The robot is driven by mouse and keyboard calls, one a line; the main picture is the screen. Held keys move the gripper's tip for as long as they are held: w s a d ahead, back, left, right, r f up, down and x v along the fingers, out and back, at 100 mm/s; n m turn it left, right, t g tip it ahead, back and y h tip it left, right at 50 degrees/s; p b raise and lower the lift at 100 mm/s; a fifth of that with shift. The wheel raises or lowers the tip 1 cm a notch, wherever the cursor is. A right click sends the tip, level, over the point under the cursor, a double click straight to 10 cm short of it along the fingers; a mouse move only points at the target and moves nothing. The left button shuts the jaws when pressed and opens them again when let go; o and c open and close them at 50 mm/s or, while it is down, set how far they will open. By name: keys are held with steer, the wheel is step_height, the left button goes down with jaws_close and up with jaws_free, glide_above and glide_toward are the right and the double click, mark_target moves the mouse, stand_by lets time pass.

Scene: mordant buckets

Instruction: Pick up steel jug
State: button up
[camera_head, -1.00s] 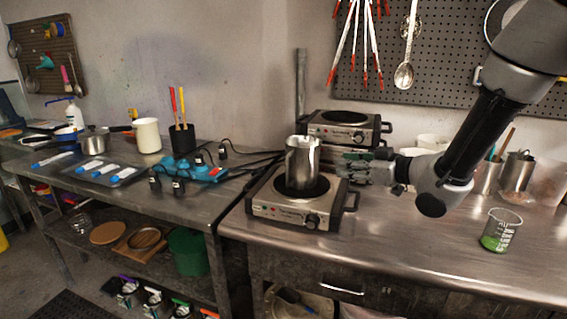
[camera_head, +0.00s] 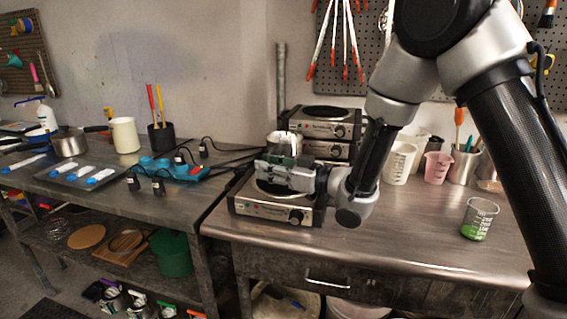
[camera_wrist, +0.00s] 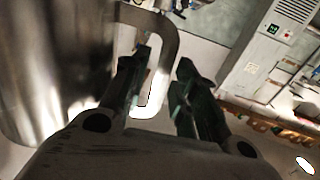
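The steel jug (camera_head: 284,143) appears to stand on the front hot plate (camera_head: 262,206); its lower part is hidden behind my gripper in the head view. In the wrist view its shiny body (camera_wrist: 50,75) fills the left side, with its strap handle (camera_wrist: 165,55) curving out to the right. My gripper (camera_head: 264,169) reaches across the jug's front from the right. In the wrist view my gripper (camera_wrist: 165,72) is open, one finger on the body side of the handle and the other outside it. A bright gap shows between the fingers, and whether either touches the handle is unclear.
A second hot plate unit (camera_head: 325,128) stands close behind. A beaker with green liquid (camera_head: 478,220) is at the right of the steel bench, with cups (camera_head: 399,163) at the back. Black cables (camera_head: 225,158) run at the left. The bench front is clear.

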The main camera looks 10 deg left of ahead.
jaws_close()
steer(key=shift+r, duration=0.25)
stand_by(0.3)
